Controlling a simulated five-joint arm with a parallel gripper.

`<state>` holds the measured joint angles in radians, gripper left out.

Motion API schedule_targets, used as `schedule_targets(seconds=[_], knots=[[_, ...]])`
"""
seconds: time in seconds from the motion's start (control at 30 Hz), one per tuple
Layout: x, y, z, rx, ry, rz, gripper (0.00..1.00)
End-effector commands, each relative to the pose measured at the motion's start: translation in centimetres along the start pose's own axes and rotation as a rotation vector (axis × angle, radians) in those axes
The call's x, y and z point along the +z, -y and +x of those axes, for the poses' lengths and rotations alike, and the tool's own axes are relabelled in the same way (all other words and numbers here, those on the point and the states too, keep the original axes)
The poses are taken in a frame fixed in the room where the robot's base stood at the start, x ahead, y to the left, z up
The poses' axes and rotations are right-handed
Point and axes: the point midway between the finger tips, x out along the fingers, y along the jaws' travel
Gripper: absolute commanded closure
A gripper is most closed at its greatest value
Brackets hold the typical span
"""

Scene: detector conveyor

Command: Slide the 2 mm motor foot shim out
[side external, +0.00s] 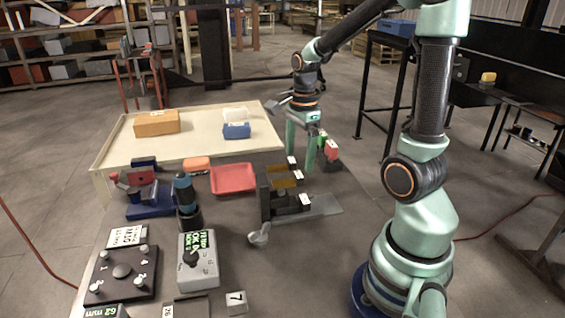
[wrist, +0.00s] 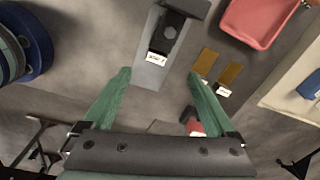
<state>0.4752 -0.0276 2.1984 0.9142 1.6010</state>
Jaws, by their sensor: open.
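A dark motor foot block (side external: 285,203) with a bolt sits on a grey plate (side external: 325,205); it also shows in the wrist view (wrist: 170,32). A white label tab (wrist: 156,58) sticks out at its near edge. Two gold-brown shims (wrist: 208,62) (wrist: 230,73) lie side by side to its right, each with a white label. The label print is too small to read, so I cannot tell which is 2 mm. My gripper (side external: 300,159) is open and empty, pointing down. In the wrist view its fingertips (wrist: 158,73) straddle the line of the label tab, apart from it.
A red tray (side external: 233,179) lies left of the shims. A red and green block (side external: 331,152) stands close to my right finger. A dark blue and black cylinder (side external: 186,203) and a grey meter box (side external: 199,260) stand to the left. A pale bench (side external: 200,145) is behind.

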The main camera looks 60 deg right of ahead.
Motion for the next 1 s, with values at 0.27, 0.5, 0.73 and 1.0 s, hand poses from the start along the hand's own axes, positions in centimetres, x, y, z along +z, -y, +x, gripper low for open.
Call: schedule_targets(seconds=[0.27, 0.5, 0.73, 1.0], knots=[[-2.0, 0.2, 1.7, 0.055, -0.009, 0.268, 0.09], [-2.1, 0.2, 1.8, 0.057, -0.010, 0.284, 0.09], [-2.1, 0.2, 2.1, 0.057, -0.010, 0.281, 0.09], [-2.1, -0.1, 5.9, 0.063, -0.010, 0.280, 0.09]])
